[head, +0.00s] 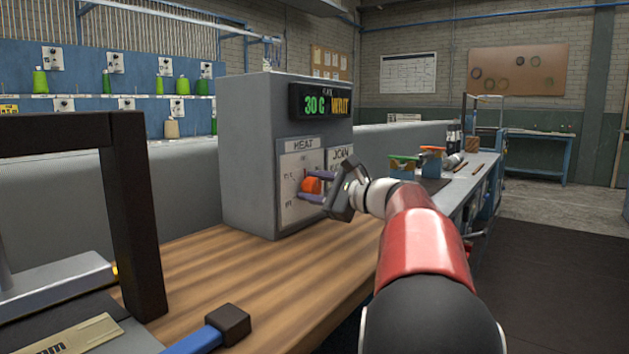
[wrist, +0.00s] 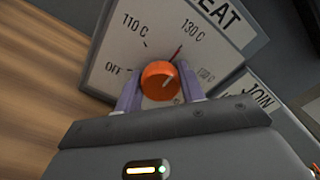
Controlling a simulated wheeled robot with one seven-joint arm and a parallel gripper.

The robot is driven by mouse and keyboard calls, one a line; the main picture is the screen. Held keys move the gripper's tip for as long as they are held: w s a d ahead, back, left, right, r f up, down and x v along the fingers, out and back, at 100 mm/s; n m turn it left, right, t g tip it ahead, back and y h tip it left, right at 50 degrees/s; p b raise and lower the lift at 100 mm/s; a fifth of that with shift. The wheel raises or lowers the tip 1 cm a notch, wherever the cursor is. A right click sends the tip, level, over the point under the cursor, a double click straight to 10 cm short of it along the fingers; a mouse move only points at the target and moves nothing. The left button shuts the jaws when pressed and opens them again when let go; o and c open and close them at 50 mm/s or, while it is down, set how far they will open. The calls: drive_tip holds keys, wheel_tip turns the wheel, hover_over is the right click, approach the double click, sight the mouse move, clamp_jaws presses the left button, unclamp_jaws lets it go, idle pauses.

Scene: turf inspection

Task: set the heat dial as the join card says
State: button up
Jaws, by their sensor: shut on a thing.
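The orange heat dial (head: 310,185) is on the white HEAT plate (head: 290,212) on the front of a grey box (head: 247,150). In the wrist view the dial (wrist: 158,82) sits between the purple fingers of my gripper (wrist: 160,90), which is shut on it. The plate reads OFF, 110 C, 130 C and a fainter mark at right. A red line beside the dial points up toward 130 C. The join card (head: 340,153) is right of the plate, its lower part hidden by my gripper; only JOIN is readable in the wrist view (wrist: 262,100).
The box's display (head: 327,102) reads 30 C and WAIT. A wooden bench (head: 220,265) lies below. A black frame (head: 140,215) and a blue-handled tool (head: 205,338) are at near left. Small green and orange items (head: 405,165) stand farther along the bench.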

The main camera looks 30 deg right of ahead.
drive_tip(key=shift+a+r, duration=0.1)
drive_tip(key=shift+r, duration=0.25)
drive_tip(key=o, duration=0.9)
drive_tip(key=shift+o, duration=0.4)
drive_tip(key=shift+f, duration=0.15)
drive_tip(key=v, duration=0.7)
drive_tip(key=shift+s+b, duration=0.35)
drive_tip(key=shift+s, duration=0.05)
